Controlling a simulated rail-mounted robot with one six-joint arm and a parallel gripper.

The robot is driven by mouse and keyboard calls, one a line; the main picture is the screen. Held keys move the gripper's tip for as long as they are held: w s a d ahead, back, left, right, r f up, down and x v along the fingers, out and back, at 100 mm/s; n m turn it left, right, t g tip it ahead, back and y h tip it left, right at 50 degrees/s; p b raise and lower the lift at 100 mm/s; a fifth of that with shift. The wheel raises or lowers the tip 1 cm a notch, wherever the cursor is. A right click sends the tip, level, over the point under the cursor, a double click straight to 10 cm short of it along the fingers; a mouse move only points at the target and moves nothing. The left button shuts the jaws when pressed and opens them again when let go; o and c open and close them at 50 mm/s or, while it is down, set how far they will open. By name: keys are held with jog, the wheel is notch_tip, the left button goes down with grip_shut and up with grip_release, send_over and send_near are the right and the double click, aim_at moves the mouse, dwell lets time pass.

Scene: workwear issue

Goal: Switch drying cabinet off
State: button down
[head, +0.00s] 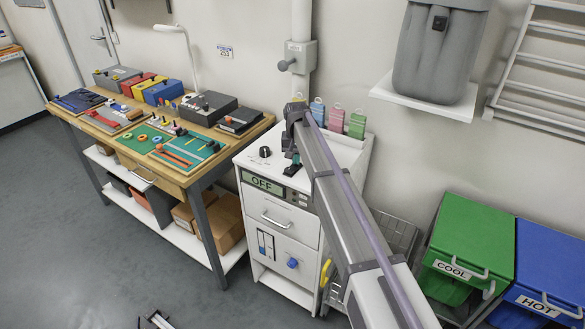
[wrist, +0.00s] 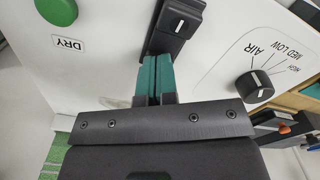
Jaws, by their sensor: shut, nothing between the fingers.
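The drying cabinet (head: 290,211) is a white unit with a drawer, and its front display (head: 262,185) reads OFF. In the wrist view a black rocker switch (wrist: 180,22) with a white line on it sits on the white panel. My gripper (wrist: 158,58) has two teal fingers pressed together, with nothing between them. Their tips are at the near end of the switch; I cannot tell whether they touch it. In the head view my gripper (head: 292,168) is low over the cabinet's panel, and my arm hides part of the cabinet.
A black dial (wrist: 254,86) marked AIR, LOW, MED and HIGH is to the right of the switch. A green button (wrist: 57,9) labelled DRY is to the left. Coloured tags (head: 336,119) stand behind my arm. A workbench (head: 130,152) with tools is at the left, bins (head: 472,240) at the right.

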jog(key=shift+r+p, duration=3.45)
jog(key=shift+r, duration=0.15)
jog(key=shift+f, duration=0.1)
